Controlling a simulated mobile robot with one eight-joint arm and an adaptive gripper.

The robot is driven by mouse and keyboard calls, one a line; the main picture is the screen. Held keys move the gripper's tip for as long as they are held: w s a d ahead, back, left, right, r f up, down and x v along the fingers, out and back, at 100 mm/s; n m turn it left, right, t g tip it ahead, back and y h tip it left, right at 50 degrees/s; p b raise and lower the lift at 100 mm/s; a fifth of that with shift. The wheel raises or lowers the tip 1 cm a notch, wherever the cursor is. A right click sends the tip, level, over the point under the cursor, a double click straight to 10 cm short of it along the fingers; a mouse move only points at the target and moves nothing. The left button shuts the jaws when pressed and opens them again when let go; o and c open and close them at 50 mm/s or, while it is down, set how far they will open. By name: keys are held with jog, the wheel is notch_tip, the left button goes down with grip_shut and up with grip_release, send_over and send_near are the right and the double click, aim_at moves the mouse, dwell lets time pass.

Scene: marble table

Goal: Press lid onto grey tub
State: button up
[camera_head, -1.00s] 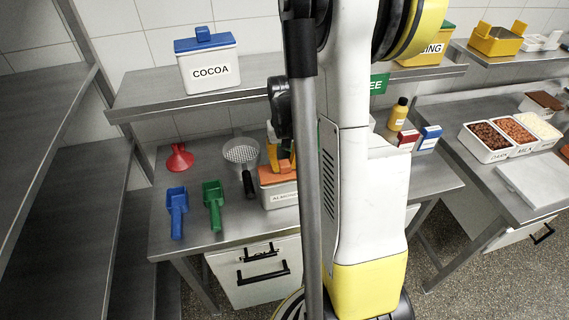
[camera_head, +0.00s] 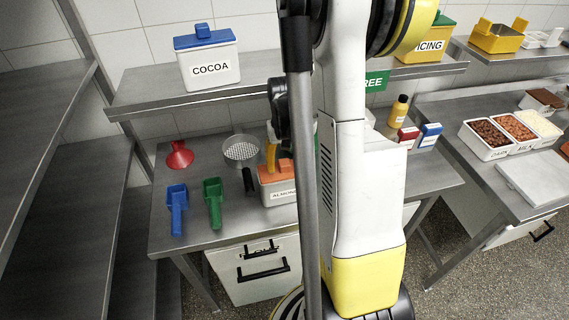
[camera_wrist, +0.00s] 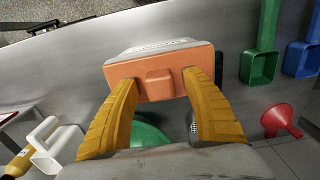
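The grey tub (camera_head: 285,194), labelled ALMOND, stands on the metal bench, partly hidden behind my arm in the head view. An orange lid (camera_head: 270,177) with a block knob (camera_head: 285,165) lies on top of it. Whether it is fully seated I cannot tell. In the wrist view the orange lid (camera_wrist: 190,77) and its knob (camera_wrist: 158,86) lie ahead of my gripper (camera_wrist: 161,80). Its two yellow fingers are spread wide, one on each side of the knob, with gaps to it. Nothing is held between them.
A sieve (camera_head: 241,150), a red funnel (camera_head: 180,156), a blue scoop (camera_head: 177,205) and a green scoop (camera_head: 213,202) lie left of the tub. A yellow bottle (camera_head: 399,112) and small boxes (camera_head: 430,136) stand right. A shelf with a cocoa tub (camera_head: 209,68) overhangs behind.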

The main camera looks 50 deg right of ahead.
aim_at(284, 162)
notch_tip(284, 162, up, 12)
dwell(0.6)
dwell(0.4)
jog(key=s+a+f+n+t+b, duration=0.1)
jog(key=a+n+t+b, duration=0.1)
jog(key=a, duration=0.6)
jog(key=s+a+f+n+t+b, duration=0.1)
jog(key=a+b, duration=0.3)
jog(key=a, duration=0.5)
jog(key=s+a+f+n+t+b, duration=0.1)
jog(key=s+a+n+t+b, duration=0.2)
jog(key=a, duration=0.5)
jog(key=shift+s+a+f+t, duration=0.25)
jog(key=shift+a+f+t, duration=0.1)
jog(key=shift+t, duration=0.25)
